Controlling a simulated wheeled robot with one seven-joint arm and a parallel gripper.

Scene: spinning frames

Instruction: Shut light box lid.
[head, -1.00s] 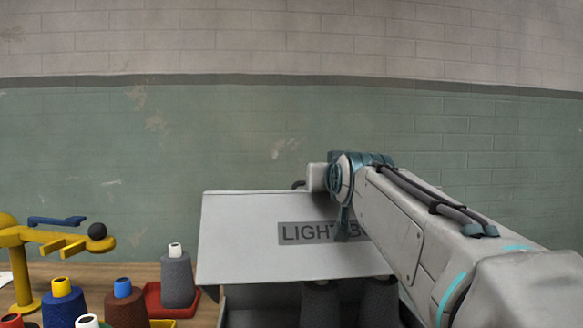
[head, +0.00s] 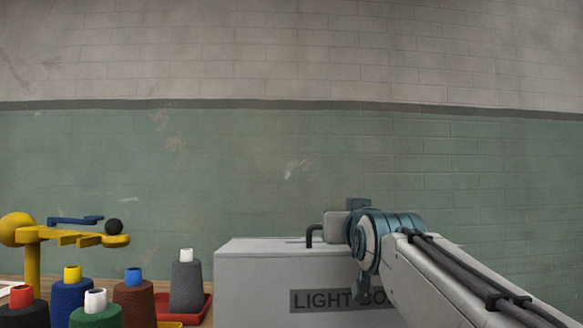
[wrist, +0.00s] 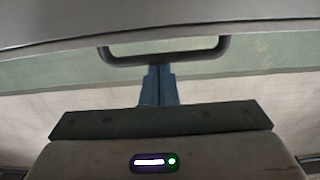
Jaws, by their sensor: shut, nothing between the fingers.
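The grey light box (head: 260,285) stands on the table at the bottom middle of the head view, partly behind my arm. Its lid (head: 265,245) looks lowered, with a thin strip of flat top and the labelled face below it. The label is partly covered by my arm. A dark handle (head: 314,235) sticks up by the top edge. In the wrist view a dark bar handle (wrist: 165,58) hangs across the top under a pale edge. My gripper (wrist: 158,72) is shut and empty, its blue fingers close to this handle; contact is unclear. The box's lower part is out of view.
Several coloured yarn cones stand left of the box, the grey cone (head: 186,287) nearest, on a red tray (head: 206,308). A yellow stand (head: 33,262) with a blue arm and black ball is at the far left. A green and white wall is behind.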

